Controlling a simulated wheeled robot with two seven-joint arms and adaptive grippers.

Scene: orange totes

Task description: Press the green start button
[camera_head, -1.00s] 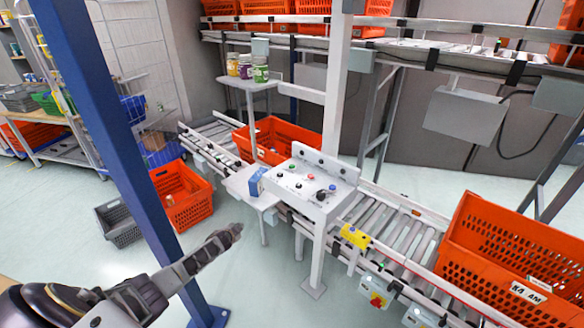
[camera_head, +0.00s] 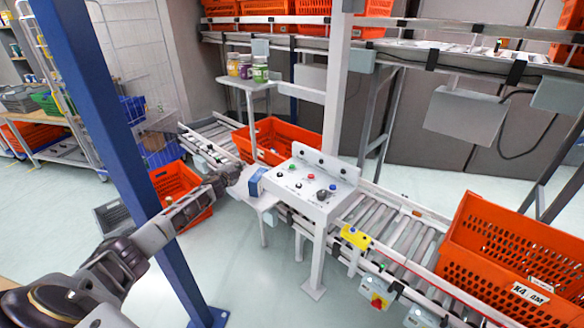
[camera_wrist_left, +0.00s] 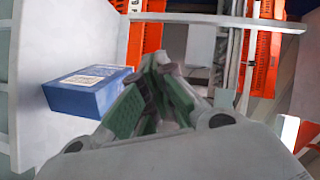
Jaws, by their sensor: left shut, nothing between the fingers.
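The white control box (camera_head: 312,192) stands on a post beside the roller conveyor, its sloped top carrying several small buttons. The green button (camera_head: 292,166) is near its upper left edge, with a red button (camera_head: 311,176) to its right. My left gripper (camera_head: 227,178) is shut and empty, reaching in from the left to the small side shelf left of the control box, apart from the green button. In the left wrist view the closed fingers (camera_wrist_left: 158,75) point forward beside a blue box (camera_wrist_left: 82,96). The green button cannot be made out there. My right gripper is not in view.
The blue box (camera_head: 255,182) sits on the side shelf between my left gripper and the control box. A blue upright post (camera_head: 112,130) stands close to my left arm. Orange totes (camera_head: 277,140) rest on the conveyor; jars (camera_head: 260,70) stand on a small stand behind.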

